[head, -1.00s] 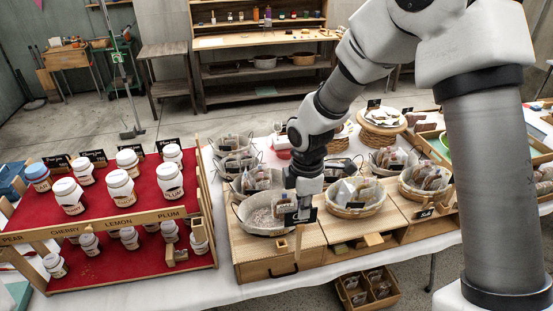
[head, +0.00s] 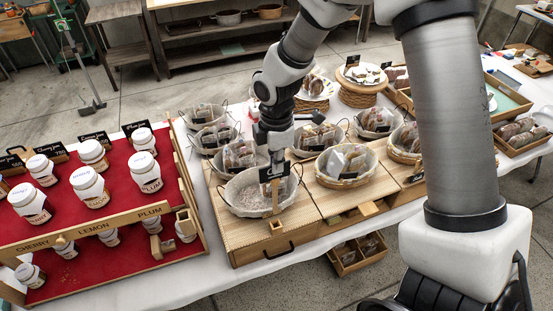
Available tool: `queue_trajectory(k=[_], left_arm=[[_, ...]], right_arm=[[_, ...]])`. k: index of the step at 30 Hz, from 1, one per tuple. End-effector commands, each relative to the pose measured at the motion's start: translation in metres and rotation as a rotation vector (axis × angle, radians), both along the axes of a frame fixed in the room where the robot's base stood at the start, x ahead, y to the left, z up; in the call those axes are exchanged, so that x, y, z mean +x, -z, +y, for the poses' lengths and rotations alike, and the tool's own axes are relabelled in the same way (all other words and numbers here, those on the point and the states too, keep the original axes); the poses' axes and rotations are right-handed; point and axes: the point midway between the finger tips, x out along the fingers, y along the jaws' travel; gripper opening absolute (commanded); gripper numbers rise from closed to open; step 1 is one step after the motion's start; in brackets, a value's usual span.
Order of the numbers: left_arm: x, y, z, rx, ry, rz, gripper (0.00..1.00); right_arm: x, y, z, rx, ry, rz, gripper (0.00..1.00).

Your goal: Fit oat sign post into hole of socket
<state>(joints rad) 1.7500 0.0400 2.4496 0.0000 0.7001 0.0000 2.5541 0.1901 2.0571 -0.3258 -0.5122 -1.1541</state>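The oat sign is a small black card (head: 272,174) on a light wooden post (head: 275,199) in the head view. My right gripper (head: 276,158) points down and appears shut on the sign at its upper end; the fingertips are small and partly hidden. The post hangs roughly upright in front of a wire basket. A small wooden socket (head: 277,227) sits at the front edge of the wooden display top. The post's lower end shows just above the socket; I cannot tell whether it touches or enters the hole. My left gripper is out of view.
Behind the post is a round basket (head: 238,204); another basket (head: 343,181) with bagged goods stands to the right. A red jar stand (head: 110,205) is close on the left. More baskets with black signs stand behind. A crate (head: 351,268) is below the table.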

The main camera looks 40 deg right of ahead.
Motion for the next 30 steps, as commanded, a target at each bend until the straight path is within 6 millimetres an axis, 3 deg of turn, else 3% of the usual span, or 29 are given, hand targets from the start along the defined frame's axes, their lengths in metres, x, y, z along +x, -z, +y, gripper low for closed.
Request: queue_trajectory(k=[6,12,30], left_arm=[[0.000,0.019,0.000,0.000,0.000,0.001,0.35],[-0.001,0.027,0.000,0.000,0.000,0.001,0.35],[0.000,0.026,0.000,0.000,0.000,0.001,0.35]], right_arm=[[0.000,0.030,0.000,-0.001,-0.001,0.001,0.00],[0.000,0.046,0.000,0.000,-0.001,0.000,0.00],[0.000,0.047,0.000,0.000,-0.001,-0.001,0.00]])
